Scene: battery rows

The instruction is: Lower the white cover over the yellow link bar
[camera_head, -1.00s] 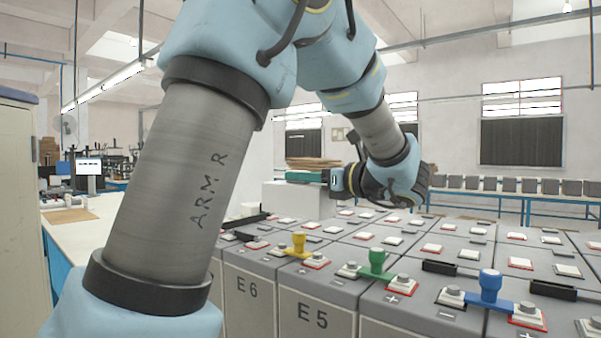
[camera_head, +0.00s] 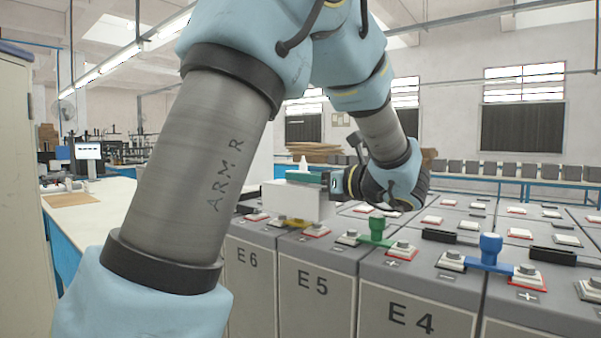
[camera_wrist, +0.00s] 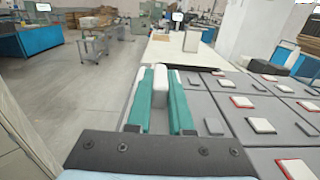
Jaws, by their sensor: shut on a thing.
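My gripper (camera_head: 308,178) has teal fingers and is shut on the upper part of the white cover (camera_head: 298,203), a white box shape. A white tip of it sticks up above the fingers. In the wrist view, the gripper (camera_wrist: 160,98) has a finger on each side of the white piece (camera_wrist: 160,86). I cannot tell whether the cover touches the batteries.
A green link bar (camera_head: 377,231) and a blue link bar (camera_head: 491,252) stand upright on the battery row, to the right of the cover. Grey batteries (camera_head: 315,290) with raised terminals fill the front and right. A pale bench (camera_head: 70,200) stands at the left.

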